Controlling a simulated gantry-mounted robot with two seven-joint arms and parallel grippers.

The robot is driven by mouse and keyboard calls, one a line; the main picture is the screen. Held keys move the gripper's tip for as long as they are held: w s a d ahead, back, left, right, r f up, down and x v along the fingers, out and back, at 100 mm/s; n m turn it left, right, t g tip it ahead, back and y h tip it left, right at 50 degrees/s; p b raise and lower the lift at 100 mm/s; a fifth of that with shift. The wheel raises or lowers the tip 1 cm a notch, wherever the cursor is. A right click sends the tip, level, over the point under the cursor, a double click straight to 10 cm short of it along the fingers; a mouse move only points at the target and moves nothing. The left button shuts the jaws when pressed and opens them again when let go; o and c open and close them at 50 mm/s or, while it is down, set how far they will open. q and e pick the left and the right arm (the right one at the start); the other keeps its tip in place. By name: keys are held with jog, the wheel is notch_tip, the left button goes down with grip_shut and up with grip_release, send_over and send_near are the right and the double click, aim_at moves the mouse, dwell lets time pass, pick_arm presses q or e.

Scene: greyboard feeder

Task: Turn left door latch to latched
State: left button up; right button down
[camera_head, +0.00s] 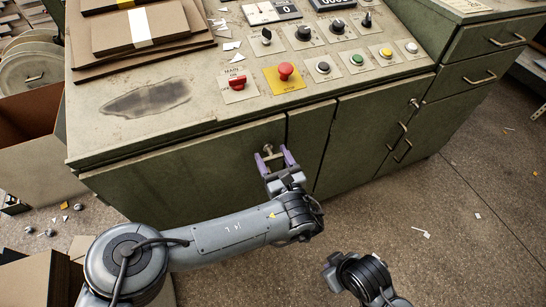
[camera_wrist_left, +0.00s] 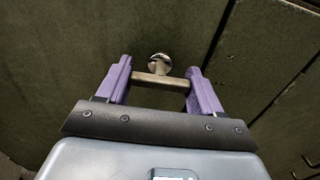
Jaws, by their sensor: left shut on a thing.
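The left door latch (camera_head: 268,156) is a small metal T-handle on the green cabinet front, near the right edge of the left door (camera_head: 190,180). My left gripper (camera_head: 276,161) is at the latch, with its purple fingers pointing at the cabinet. In the left wrist view, the latch's crossbar (camera_wrist_left: 160,81) spans between the two fingers and touches or nearly touches both. Its round metal knob (camera_wrist_left: 159,62) shows just beyond. The bar lies across the picture there.
The console top (camera_head: 230,118) overhangs the doors and carries a red rotary switch (camera_head: 237,83), a red button (camera_head: 285,71) and several knobs. Drawers (camera_head: 490,40) with handles stand at the right. Cardboard (camera_head: 40,280) lies lower left. The floor at the right is mostly clear.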

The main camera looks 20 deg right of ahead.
pick_arm(q)
jog(key=shift+c, duration=0.8)
jog(key=shift+n, duration=0.4)
jog(key=shift+f+b, duration=0.1)
jog(key=shift+b, duration=0.35)
jog(key=n+b, duration=0.2)
jog(key=n, duration=0.2)
jog(key=shift+f+b, duration=0.1)
jog(key=shift+b, duration=0.2)
jog(key=n+b, duration=0.1)
jog(key=n, duration=0.5)
jog(key=shift+n+b, duration=0.4)
jog(key=n, duration=0.6)
jog(key=shift+n, duration=0.3)
